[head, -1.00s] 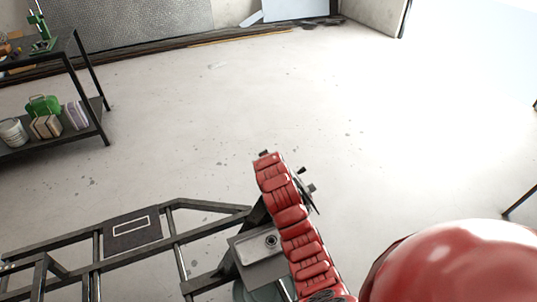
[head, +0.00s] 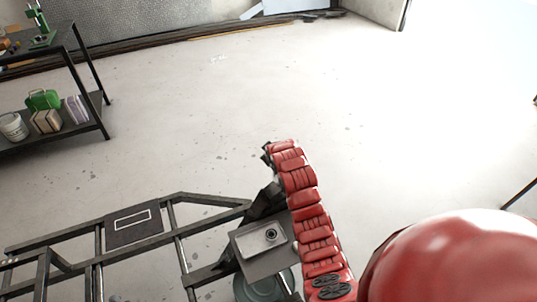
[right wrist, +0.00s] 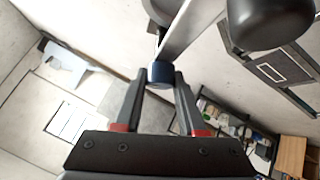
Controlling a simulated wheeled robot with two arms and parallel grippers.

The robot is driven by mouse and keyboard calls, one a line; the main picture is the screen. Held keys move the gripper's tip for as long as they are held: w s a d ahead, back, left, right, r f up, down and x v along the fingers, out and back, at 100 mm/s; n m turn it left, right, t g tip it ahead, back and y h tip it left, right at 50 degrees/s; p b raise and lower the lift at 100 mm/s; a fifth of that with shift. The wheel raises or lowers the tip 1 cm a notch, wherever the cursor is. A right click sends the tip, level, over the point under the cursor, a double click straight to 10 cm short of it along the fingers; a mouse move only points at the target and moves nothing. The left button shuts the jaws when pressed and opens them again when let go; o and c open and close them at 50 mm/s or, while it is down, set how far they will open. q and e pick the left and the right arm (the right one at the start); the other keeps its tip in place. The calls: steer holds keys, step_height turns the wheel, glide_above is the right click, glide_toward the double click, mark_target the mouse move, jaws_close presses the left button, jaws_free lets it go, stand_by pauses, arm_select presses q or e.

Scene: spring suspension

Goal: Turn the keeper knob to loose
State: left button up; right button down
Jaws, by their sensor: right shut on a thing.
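In the right wrist view, the keeper knob appears to be the small dark blue round cap (right wrist: 160,73) under the end of a grey metal bar (right wrist: 188,30). My right gripper (right wrist: 161,80) has one dark finger on each side of this cap and is shut on it. I cannot read any loose or tight marking on the knob. In the head view, my red right arm reaches up over the black frame (head: 130,217), and its gripper and the knob are mostly hidden. My left gripper is not in view.
A large dark rounded part (right wrist: 268,20) hangs close to the gripper in the right wrist view. A shelf (head: 62,140) stands at left. The floor beyond is clear.

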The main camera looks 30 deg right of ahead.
steer(key=c, duration=0.5)
jaws_free()
steer(key=shift+r, duration=0.1)
steer(key=v, duration=1.7)
steer(key=shift+p, duration=0.3)
steer(key=shift+s, duration=0.1)
